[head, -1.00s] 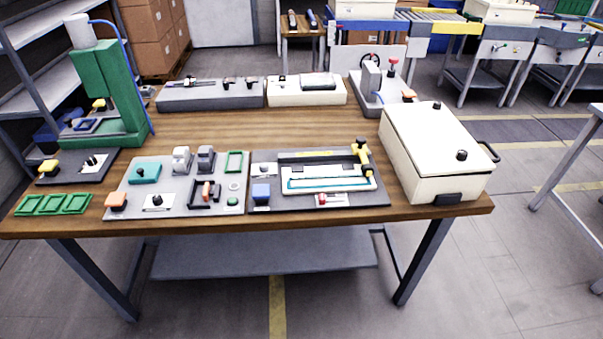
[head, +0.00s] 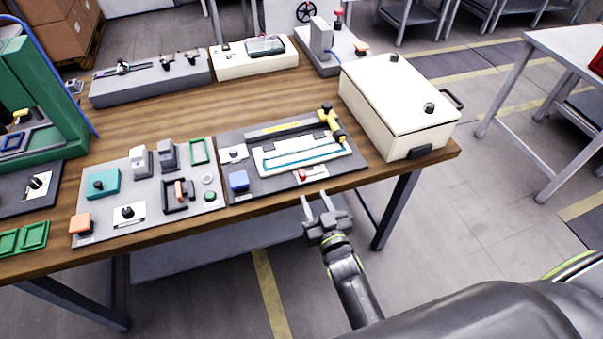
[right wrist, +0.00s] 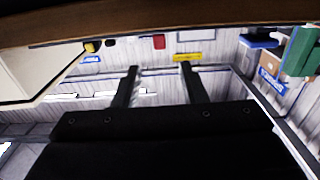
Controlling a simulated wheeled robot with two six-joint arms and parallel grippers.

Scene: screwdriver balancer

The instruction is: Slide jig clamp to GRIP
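The dark grey jig panel (head: 225,140) lies near the table's front edge, left of the cream box. On it is a white jig plate (head: 265,166) with a teal outline. A small red slider (head: 302,174) on a white label sits at the panel's front edge and looks like the jig clamp; its lettering is too small to read. A yellow and black tool (head: 330,122) stands at the plate's right end. My right gripper (head: 313,197) is open and empty, in front of the table edge near the red slider. Its open fingers also show in the right wrist view (right wrist: 159,72). My left gripper is out of view.
The cream lidded box (head: 400,105) stands at the table's right end. A lighter grey panel (head: 150,205) with several small parts lies to the left. The wooden table's front edge (head: 250,218) lies between my right gripper and the panel.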

